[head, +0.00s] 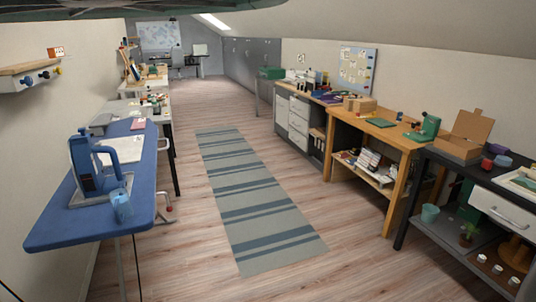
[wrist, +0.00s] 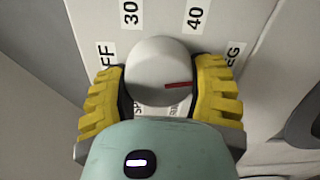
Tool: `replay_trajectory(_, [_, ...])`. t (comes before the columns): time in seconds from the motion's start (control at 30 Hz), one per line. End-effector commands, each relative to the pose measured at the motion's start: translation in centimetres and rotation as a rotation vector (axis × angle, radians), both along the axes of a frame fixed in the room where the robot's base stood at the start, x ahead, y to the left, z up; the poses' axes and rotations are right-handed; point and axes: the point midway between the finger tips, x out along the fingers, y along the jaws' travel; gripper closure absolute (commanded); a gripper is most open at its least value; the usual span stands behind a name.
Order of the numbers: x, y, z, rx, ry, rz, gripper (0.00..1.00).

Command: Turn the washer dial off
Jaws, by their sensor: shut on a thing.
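The washer dial (wrist: 155,62) is a round white knob with a red pointer mark (wrist: 178,85) in the wrist view. Around the knob on the white panel are "30" (wrist: 130,14), "40" (wrist: 196,14) and, at the left, a partly hidden label reading "FF" (wrist: 106,56). Lettering below the knob is mostly covered. My gripper (wrist: 164,72) has its yellow ridged fingers on the left and right sides of the knob, shut on it. The head view shows neither dial nor gripper.
In the head view a blue ironing board (head: 70,222) stands at the left. Workbenches, including a wooden one (head: 378,128), line the right wall. A striped rug (head: 250,205) lies on the open floor between. A grey rounded part (wrist: 300,120) sits right of the dial.

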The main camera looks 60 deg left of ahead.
Motion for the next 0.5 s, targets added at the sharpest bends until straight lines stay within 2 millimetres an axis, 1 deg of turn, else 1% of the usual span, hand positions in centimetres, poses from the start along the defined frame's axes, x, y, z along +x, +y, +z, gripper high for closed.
replay_trajectory(0.03, [0.18,0.08,0.83,0.000,0.050,0.003,0.77])
replay_trajectory(0.5, [0.10,0.09,0.52,0.106,0.483,0.002,0.77])
